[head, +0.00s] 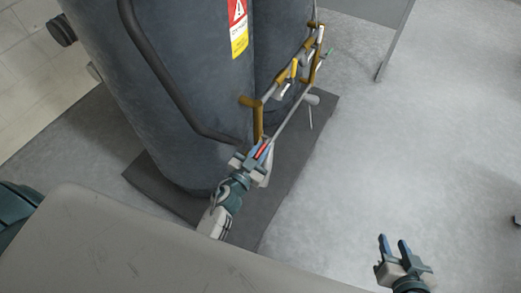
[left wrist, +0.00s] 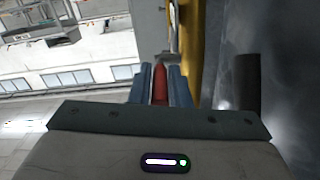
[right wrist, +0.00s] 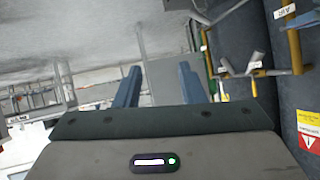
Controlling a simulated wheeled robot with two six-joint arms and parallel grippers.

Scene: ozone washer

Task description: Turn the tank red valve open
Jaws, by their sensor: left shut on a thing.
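The red valve handle (head: 262,150) is at the lower front end of the pipework beside the dark tank (head: 170,85). My left gripper (head: 257,154) is shut on the red valve handle, which also shows between its blue fingers in the left wrist view (left wrist: 160,84). Part of the handle is hidden by the fingers. My right gripper (head: 395,247) is open and empty above the floor at the lower right, well away from the valve. Its spread blue fingers show in the right wrist view (right wrist: 160,88).
Brass and grey pipes (head: 290,105) with other handles, one yellow (head: 293,70), run along the tank's right side. A second dark tank (head: 283,40) stands behind. The tanks stand on a dark mat (head: 285,190). The grey floor (head: 420,130) to the right is clear.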

